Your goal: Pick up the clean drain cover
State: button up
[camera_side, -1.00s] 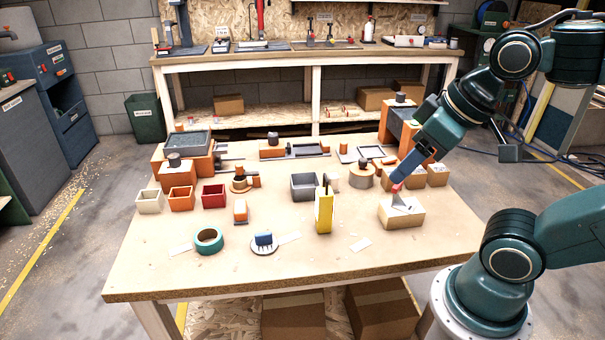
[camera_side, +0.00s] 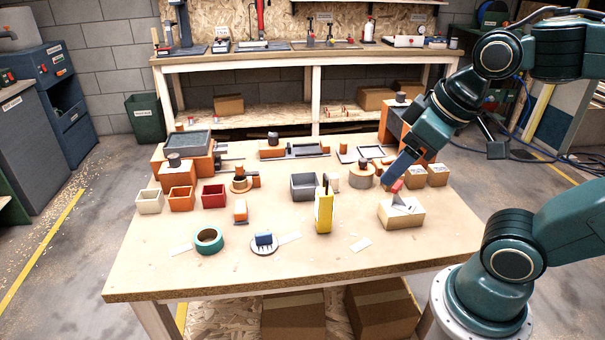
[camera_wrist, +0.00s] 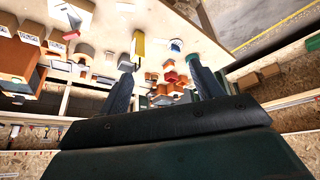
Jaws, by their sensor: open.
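A round pale disc (camera_side: 264,250) with slots along its edge and a blue block on top lies flat at the front middle of the table; it looks like the drain cover. I cannot make out whether it is clean. My gripper (camera_side: 388,181) is far to its right and behind it, above the right side of the table. In the wrist view its two fingers (camera_wrist: 163,88) stand wide apart with nothing between them.
A grey trowel-like tool with a red handle (camera_side: 398,186) rests on a pale block (camera_side: 402,218) near my gripper. A tall yellow piece (camera_side: 324,212) stands right of the disc. A teal tape ring (camera_side: 208,240) lies left of it. Small bins and parts stand behind.

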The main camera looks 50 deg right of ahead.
jog(key=w+f+n+g+h, duration=0.2)
jog(key=w+f+n, duration=0.3)
jog(key=w, duration=0.3)
jog(key=n+t+h, duration=0.7)
jog(key=n, duration=1.5)
send_near(263, 236)
jog(key=shift+v, duration=1.55)
jog(key=shift+d+r, duration=0.15)
jog(key=shift+x, duration=4.3)
